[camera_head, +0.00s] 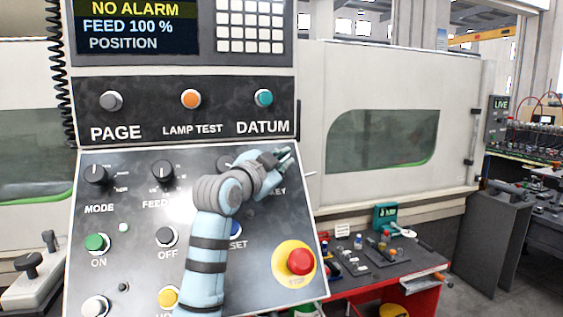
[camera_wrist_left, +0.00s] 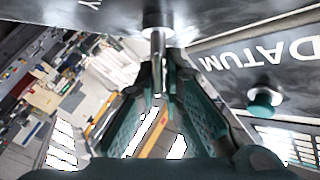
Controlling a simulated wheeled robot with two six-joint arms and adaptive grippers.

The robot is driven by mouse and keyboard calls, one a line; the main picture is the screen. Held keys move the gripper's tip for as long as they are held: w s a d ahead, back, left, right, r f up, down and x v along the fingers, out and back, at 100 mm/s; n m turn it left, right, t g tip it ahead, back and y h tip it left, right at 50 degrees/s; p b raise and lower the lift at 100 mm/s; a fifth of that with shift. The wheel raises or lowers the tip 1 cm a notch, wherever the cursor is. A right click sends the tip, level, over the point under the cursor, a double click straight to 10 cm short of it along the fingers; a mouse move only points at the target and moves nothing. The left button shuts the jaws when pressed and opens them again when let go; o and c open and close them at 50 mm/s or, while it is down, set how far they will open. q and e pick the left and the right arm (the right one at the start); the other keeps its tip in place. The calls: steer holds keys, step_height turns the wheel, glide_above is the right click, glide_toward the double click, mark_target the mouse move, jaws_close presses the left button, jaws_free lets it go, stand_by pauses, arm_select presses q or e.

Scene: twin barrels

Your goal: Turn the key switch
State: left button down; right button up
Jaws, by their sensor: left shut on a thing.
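The control panel (camera_head: 135,210) slopes up in front of me, with the word KEY partly showing near its right edge. My left gripper (camera_head: 283,156) is at that upper right part of the panel, and my arm hides the switch there in the head view. In the left wrist view, the key switch (camera_wrist_left: 158,48) shows as a silver round base with a metal stem. The teal fingers of my left gripper (camera_wrist_left: 158,78) close around the stem from both sides. The key's turn position cannot be told. My right gripper is not in view.
The red stop button (camera_head: 300,262) on its yellow disc sits below my left gripper. The MODE knob (camera_head: 96,173) and FEED knob (camera_head: 162,172) are to the left. The teal DATUM button (camera_head: 264,98) is just above. A red workbench (camera_head: 420,284) stands beyond the panel.

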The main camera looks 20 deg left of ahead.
arm_select(q)
steer(key=shift+d+f+n+t+y+b, duration=0.15)
steer(key=shift+n+t+y+b, duration=0.1)
steer(key=shift+n+y, duration=0.25)
steer(key=shift+a+f+n+t+y+b, duration=0.15)
steer(key=shift+n+t+y, duration=0.1)
steer(key=shift+n+y, duration=0.25)
steer(key=n+t+y, duration=0.1)
steer(key=n+y, duration=0.1)
steer(key=n, duration=0.1)
steer(key=shift+d+n+y, duration=0.15)
steer(key=shift+n+y, duration=0.25)
steer(key=n+y+b, duration=0.1)
steer(key=n+y, duration=0.1)
steer(key=shift+n+t+y, duration=0.3)
steer(key=n+y+b, duration=0.3)
steer(key=n+y, duration=0.1)
steer(key=n, duration=0.1)
steer(key=shift+g+y, duration=0.4)
steer(key=shift+w+n+g+y+b, duration=0.1)
steer(key=shift+n+g+y+b, duration=0.55)
steer(key=shift+n+y, duration=1.05)
steer(key=shift+r, duration=0.1)
